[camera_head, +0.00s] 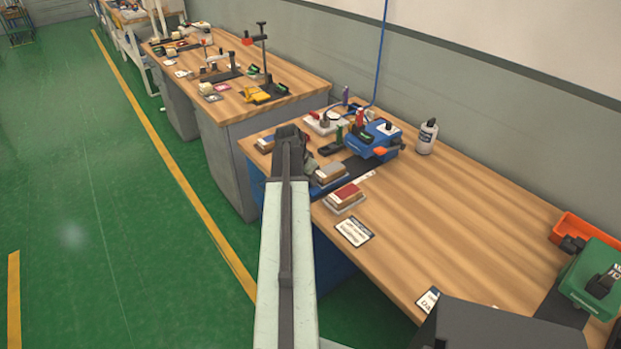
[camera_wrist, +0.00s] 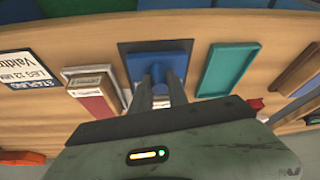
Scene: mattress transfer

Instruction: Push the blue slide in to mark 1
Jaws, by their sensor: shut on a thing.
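In the wrist view, a blue slide (camera_wrist: 176,57) lies over a dark base plate (camera_wrist: 127,61). My gripper (camera_wrist: 158,74) reaches down onto it, its two fingers close together on a blue part at its near end. A pale block shows just below, partly hidden by the fingers. In the head view, a blue device (camera_head: 372,141) stands on a dark mat on the wooden bench, and my gripper (camera_head: 307,163) is left of it, partly hidden by my arm. Mark 1 cannot be made out in either view.
A red-topped block (camera_head: 345,194) and a white label card (camera_head: 354,231) lie on the bench (camera_head: 440,220). A teal tray (camera_wrist: 228,69) is right of the slide. A green device (camera_head: 594,275) stands far right; the bench middle is clear.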

